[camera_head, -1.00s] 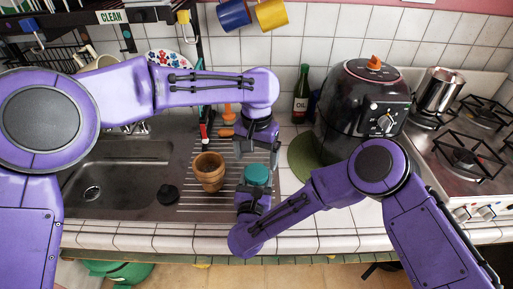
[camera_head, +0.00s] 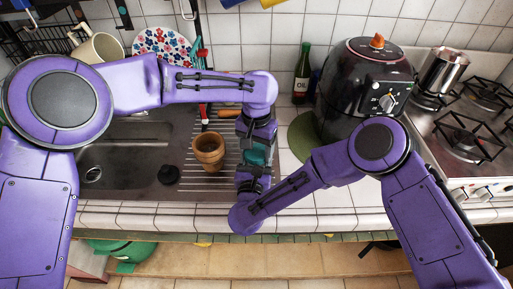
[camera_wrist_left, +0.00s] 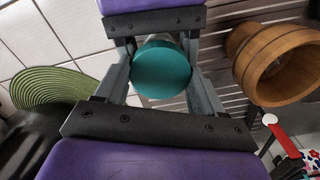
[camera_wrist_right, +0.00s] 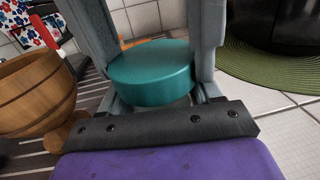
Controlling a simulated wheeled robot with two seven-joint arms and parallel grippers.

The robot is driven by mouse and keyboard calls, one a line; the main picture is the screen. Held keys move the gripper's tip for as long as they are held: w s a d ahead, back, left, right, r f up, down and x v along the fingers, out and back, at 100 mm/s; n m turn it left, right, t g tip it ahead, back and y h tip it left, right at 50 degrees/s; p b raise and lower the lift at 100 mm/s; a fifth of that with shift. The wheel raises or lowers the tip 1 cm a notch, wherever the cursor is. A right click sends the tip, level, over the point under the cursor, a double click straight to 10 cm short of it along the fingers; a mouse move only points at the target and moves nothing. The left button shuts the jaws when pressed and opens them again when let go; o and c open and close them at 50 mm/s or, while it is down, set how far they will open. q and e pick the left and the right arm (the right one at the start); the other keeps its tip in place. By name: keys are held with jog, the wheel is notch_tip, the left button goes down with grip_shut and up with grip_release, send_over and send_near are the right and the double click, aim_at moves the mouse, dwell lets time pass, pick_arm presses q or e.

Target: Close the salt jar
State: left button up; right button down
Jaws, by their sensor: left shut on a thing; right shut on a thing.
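A teal round lid-like piece (camera_head: 257,154) is between my two grippers, over the ribbed drainboard. Its flat top shows in the left wrist view (camera_wrist_left: 161,70), and its top and side show in the right wrist view (camera_wrist_right: 152,75). My left gripper (camera_head: 257,144) reaches it from the far side, with fingers on both sides of it. My right gripper (camera_head: 253,166) reaches it from the near side and is shut around the same piece. The salt jar's body under the teal top is hidden, so I cannot tell how the lid sits.
An open wooden pot (camera_head: 208,152) stands just left of the grippers. A black plug (camera_head: 168,174) lies by the sink (camera_head: 120,165). A green round mat (camera_head: 301,137), an oil bottle (camera_head: 302,75) and a black air fryer (camera_head: 365,80) stand to the right.

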pick_arm(q)
jog(key=m, duration=0.3)
jog(key=o, duration=1.2)
jog(key=shift+c, duration=0.2)
jog(key=shift+r, duration=0.1)
jog(key=shift+r, duration=2.25)
jog(key=shift+c, duration=0.4)
notch_tip(320, 180, up, 3)
jog(key=n, duration=0.3)
jog(key=shift+r, duration=0.2)
jog(key=shift+f, duration=0.1)
